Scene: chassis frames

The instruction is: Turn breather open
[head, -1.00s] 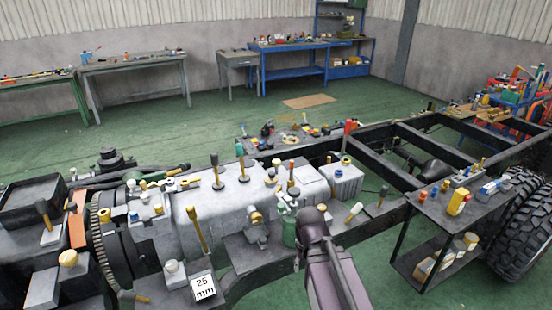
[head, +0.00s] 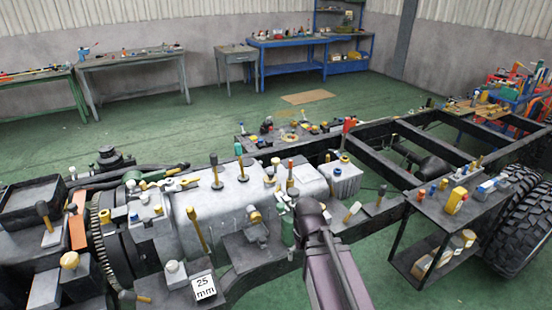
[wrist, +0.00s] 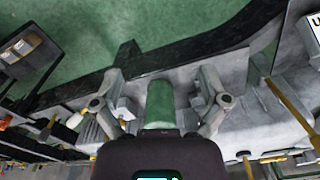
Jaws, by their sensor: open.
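My purple-grey arm (head: 325,265) reaches from the bottom of the head view to the near side of the chassis. Its end hides what is just behind it. In the wrist view my gripper (wrist: 160,88) is open, with one finger on each side of a green cylinder (wrist: 159,106). Gaps show between the cylinder and both fingers. A green cylinder also stands just left of my arm in the head view (head: 287,232). I cannot tell for sure which part is the breather, or whether it stands open or shut.
A grey engine block (head: 232,195) with several yellow and black handles lies left of my arm. A white "25 mm" block (head: 204,287) sits at the front. A dark cart (head: 436,215) with small items and large tyres (head: 520,215) are at the right.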

